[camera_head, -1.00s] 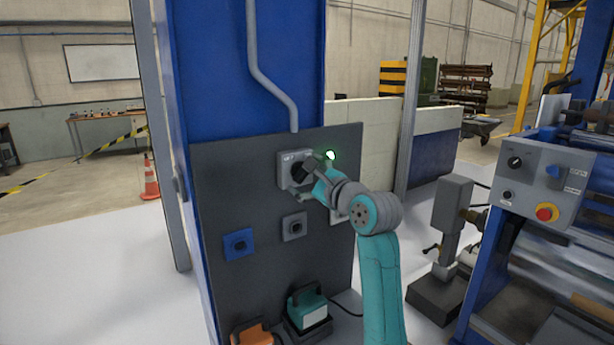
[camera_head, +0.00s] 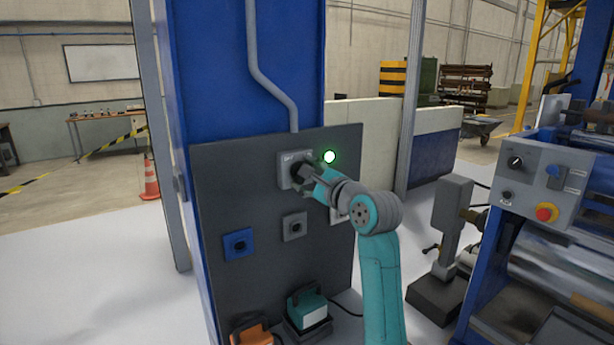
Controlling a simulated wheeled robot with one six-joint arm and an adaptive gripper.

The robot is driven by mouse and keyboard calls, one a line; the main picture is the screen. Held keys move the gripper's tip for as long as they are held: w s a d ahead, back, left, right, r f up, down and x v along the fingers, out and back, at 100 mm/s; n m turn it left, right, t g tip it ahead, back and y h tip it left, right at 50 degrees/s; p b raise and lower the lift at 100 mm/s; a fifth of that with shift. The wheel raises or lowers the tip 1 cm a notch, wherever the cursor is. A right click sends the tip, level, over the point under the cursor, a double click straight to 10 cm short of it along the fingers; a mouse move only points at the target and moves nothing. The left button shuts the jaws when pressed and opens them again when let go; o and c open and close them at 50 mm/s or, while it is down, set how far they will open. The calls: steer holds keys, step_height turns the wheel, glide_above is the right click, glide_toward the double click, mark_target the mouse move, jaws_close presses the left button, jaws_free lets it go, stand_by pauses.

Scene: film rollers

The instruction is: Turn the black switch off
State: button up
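The black switch (camera_head: 298,171) sits on a grey square plate (camera_head: 286,160) near the top of the dark panel. My gripper (camera_head: 305,178) is right at the switch, coming from the lower right, and partly covers it. The fingers are too small and too hidden to tell whether they are open or shut on the knob. A round light (camera_head: 330,157) to the right of the plate glows green-white.
Below on the dark panel (camera_head: 225,180) are a blue socket (camera_head: 238,244) and a grey socket (camera_head: 294,226). A teal box (camera_head: 307,306) and an orange box (camera_head: 252,335) stand at its foot. A machine with a control box (camera_head: 535,180) is at the right.

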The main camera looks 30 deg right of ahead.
steer(key=n, duration=0.8)
steer(key=shift+r, duration=0.15)
steer(key=n, duration=0.4)
steer(key=shift+r+n, duration=0.1)
steer(key=shift+n, duration=1.8)
steer(key=o, duration=1.1)
steer(key=shift+o, duration=0.2)
steer(key=shift+s, duration=0.1)
steer(key=s, duration=1.1)
steer(key=shift+s, duration=0.4)
